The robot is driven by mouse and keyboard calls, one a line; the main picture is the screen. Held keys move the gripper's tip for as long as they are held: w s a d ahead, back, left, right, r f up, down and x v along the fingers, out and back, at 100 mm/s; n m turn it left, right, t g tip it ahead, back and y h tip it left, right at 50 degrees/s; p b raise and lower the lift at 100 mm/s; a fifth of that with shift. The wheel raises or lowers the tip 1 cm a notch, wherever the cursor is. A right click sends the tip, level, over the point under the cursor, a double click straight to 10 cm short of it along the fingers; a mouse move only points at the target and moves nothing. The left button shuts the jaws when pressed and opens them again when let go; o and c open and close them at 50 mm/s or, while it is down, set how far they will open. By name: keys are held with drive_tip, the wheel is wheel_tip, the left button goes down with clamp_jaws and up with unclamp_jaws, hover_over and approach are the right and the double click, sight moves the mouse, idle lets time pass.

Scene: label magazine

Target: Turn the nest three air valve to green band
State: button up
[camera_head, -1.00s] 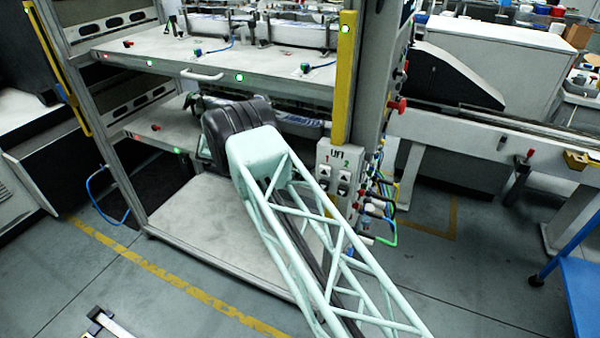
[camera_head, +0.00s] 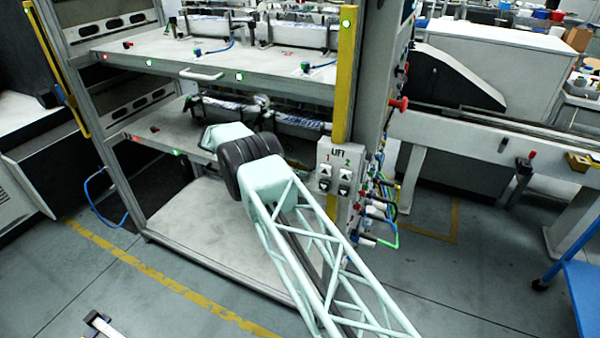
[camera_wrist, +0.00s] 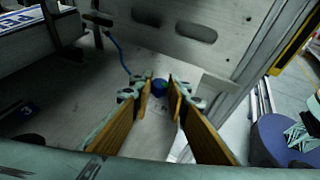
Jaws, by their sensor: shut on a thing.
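My gripper (camera_wrist: 160,90) shows in the wrist view with orange-lined fingers reaching down over a pale shelf. It is shut on a small blue knob between its fingertips, which appears to be the air valve. A blue hose (camera_wrist: 118,52) runs from the upper left to beside the fingertips. Faint marks by the knob are too small to read, and I cannot make out the green band. In the head view my arm hides the gripper and the valve over the lower shelf (camera_head: 150,140).
The upper shelf (camera_head: 150,50) overhangs the lower one and carries similar valves with blue hoses (camera_head: 215,48). A yellow-faced post (camera_head: 345,80) and a lift button box (camera_head: 338,168) stand close right of my arm. A printed bundle (camera_wrist: 40,22) lies at the wrist view's upper left.

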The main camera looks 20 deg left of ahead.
idle(0.3)
drive_tip(key=o, duration=0.8)
drive_tip(key=shift+d, duration=0.1)
drive_tip(key=shift+o, duration=0.2)
drive_tip(key=shift+r, duration=0.2)
wheel_tip(320, 180, up, 10)
drive_tip(key=shift+f, duration=0.2)
idle(0.3)
